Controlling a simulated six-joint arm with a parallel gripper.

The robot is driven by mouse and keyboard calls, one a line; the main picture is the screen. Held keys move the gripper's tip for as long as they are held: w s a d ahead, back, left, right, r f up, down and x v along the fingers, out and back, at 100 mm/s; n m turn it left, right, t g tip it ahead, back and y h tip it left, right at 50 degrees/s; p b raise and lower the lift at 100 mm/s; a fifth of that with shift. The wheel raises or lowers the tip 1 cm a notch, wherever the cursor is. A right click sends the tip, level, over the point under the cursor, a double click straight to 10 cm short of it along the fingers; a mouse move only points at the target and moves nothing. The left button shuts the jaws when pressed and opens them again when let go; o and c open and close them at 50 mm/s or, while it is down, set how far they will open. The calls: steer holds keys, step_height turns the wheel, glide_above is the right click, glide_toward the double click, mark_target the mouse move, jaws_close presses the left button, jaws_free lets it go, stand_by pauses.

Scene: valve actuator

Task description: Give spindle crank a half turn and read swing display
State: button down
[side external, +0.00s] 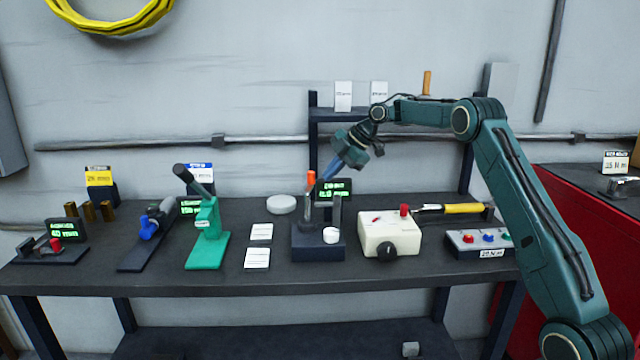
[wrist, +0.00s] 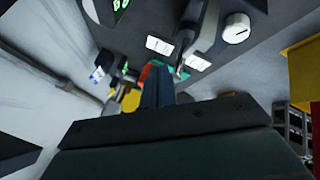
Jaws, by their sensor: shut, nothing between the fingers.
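My gripper (side external: 325,177) is shut and empty, its blue fingers pointing down and left over the middle of the bench. Just left of the fingertips is an upright post with an orange top (side external: 311,179), on a dark block (side external: 318,249) that also carries a grey upright and a white round knob (side external: 331,235). I cannot tell whether fingers and orange top touch. A small display with green characters (side external: 334,187) stands behind; its reading is too small to be sure of. In the wrist view, the shut fingers (wrist: 157,72) have orange beside them. Which part is the spindle crank is unclear.
A cream box (side external: 389,236) with a red button and black knob stands right of the block. A green lever stand (side external: 207,235) and white cards (side external: 258,257) are to its left. A shelf frame (side external: 313,130) rises behind. The bench's front strip is mostly clear.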

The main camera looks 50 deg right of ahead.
steer(key=s+a, duration=0.2)
steer(key=shift+s, duration=0.4)
steer(key=s+r+m, duration=0.1)
steer(key=s+r, duration=0.7)
steer(key=s, duration=0.2)
steer(key=shift+d+t+h, duration=0.3)
steer(key=shift+d+h, duration=0.1)
steer(key=shift+d, duration=0.05)
steer(key=shift+w+m, duration=0.1)
steer(key=shift+m, duration=0.4)
steer(key=w+d+m+h, duration=0.1)
steer(key=w+d+m, duration=0.1)
steer(key=m, duration=0.8)
steer(key=w+d+m+h, duration=0.1)
steer(key=w+m, duration=0.2)
steer(key=m, duration=0.8)
steer(key=shift+w+d+t, duration=0.3)
steer(key=shift+w+d, duration=0.05)
steer(key=shift+d, duration=0.05)
